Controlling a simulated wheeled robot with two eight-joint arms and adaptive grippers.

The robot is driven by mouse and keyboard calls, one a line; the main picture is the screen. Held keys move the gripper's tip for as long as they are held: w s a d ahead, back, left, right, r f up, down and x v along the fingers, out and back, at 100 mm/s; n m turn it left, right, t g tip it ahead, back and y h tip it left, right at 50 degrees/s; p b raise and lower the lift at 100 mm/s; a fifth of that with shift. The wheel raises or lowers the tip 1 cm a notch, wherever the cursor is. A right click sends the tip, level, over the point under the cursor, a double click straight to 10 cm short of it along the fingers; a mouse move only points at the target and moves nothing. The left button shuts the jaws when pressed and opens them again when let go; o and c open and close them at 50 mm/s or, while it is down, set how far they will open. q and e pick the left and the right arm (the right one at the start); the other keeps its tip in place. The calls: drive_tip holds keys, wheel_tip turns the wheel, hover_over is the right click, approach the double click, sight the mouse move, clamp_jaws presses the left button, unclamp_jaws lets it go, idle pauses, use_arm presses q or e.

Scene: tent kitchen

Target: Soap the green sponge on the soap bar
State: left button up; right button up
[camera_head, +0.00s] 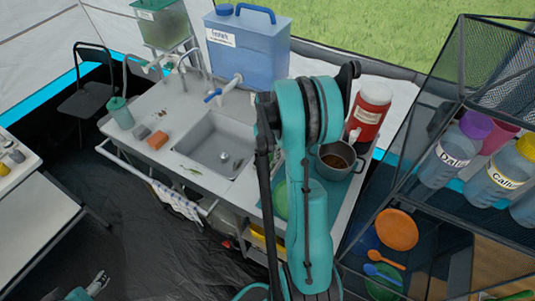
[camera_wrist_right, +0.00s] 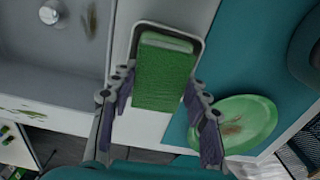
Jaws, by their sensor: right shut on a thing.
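The green sponge (camera_wrist_right: 165,84) is between the fingers of my right gripper (camera_wrist_right: 160,76) in the right wrist view, and the gripper is shut on it. The sponge overlaps a pale rounded-edge dish or holder (camera_wrist_right: 150,27); I cannot tell whether it touches it. In the head view my right arm hides the sponge and this gripper. An orange block (camera_head: 157,140) and a grey block (camera_head: 141,132) lie left of the sink; I cannot tell for sure which is the soap bar. My left gripper (camera_head: 99,283) is at the lower left, too small to tell its opening.
The sink (camera_head: 215,150) lies between the blocks and my right arm. A green plate (camera_wrist_right: 235,122) with a brown stain lies beside the gripper. A pot (camera_head: 338,160) and red jug (camera_head: 370,108) stand at the right. A mesh shelf (camera_head: 455,100) bounds the right side.

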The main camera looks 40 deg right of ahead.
sight(267, 153)
idle(0.4)
drive_tip(key=shift+r+p, duration=2.3)
drive_tip(key=shift+r, duration=1.2)
